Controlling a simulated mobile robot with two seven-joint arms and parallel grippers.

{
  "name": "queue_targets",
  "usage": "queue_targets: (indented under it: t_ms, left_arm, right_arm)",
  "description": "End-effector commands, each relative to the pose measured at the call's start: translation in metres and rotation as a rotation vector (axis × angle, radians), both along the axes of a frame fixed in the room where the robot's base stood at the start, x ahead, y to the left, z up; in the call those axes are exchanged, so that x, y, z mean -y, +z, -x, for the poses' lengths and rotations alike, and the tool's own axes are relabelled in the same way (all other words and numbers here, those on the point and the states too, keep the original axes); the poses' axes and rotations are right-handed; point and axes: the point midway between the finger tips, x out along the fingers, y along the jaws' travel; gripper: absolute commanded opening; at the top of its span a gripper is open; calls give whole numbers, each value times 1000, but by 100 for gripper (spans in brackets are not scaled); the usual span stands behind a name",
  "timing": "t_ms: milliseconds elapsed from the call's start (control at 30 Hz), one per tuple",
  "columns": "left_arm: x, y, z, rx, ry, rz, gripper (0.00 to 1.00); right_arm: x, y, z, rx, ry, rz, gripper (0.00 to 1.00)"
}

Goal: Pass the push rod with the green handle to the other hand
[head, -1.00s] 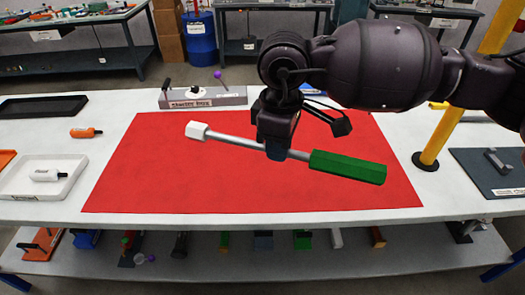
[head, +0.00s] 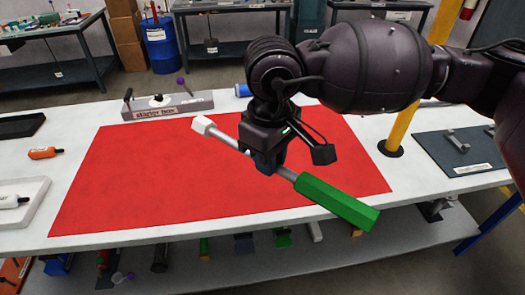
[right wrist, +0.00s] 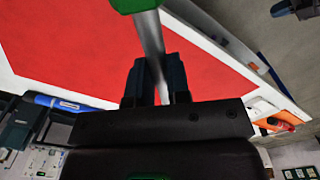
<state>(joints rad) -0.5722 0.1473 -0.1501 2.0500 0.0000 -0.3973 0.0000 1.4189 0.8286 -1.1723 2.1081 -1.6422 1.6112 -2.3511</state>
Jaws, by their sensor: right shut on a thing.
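The push rod has a green handle (head: 336,201), a grey shaft (head: 231,140) and a white block end (head: 202,124). My right gripper (head: 267,168) is shut on the shaft, near its middle, and holds the rod in the air over the red mat. The rod slants, with the green end to the lower right and the white end to the upper left. In the right wrist view the shaft (right wrist: 152,40) runs between the two fingers (right wrist: 156,85), with part of the green handle at the top. My left gripper is not in view.
The red mat (head: 130,180) on the white table is bare. A starter box (head: 168,107) stands behind it. A yellow post (head: 405,110) stands right of the mat, near a dark board (head: 440,152). An orange bottle (head: 44,153) and a white tray (head: 38,190) are at the left.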

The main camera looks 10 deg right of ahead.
Motion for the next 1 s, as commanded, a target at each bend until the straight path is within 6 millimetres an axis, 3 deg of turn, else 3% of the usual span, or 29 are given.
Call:
queue_targets:
  t_ms: [267, 700, 1000]
  left_arm:
    - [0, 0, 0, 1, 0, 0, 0]
    - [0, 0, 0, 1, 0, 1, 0]
    - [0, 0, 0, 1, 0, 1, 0]
  right_arm:
    - [1, -3, 2, -1, -39, -1, 0]
    - [-31, -43, -30, 0, 240, -1, 0]
    - [-39, -54, -40, 1, 330, 0, 0]
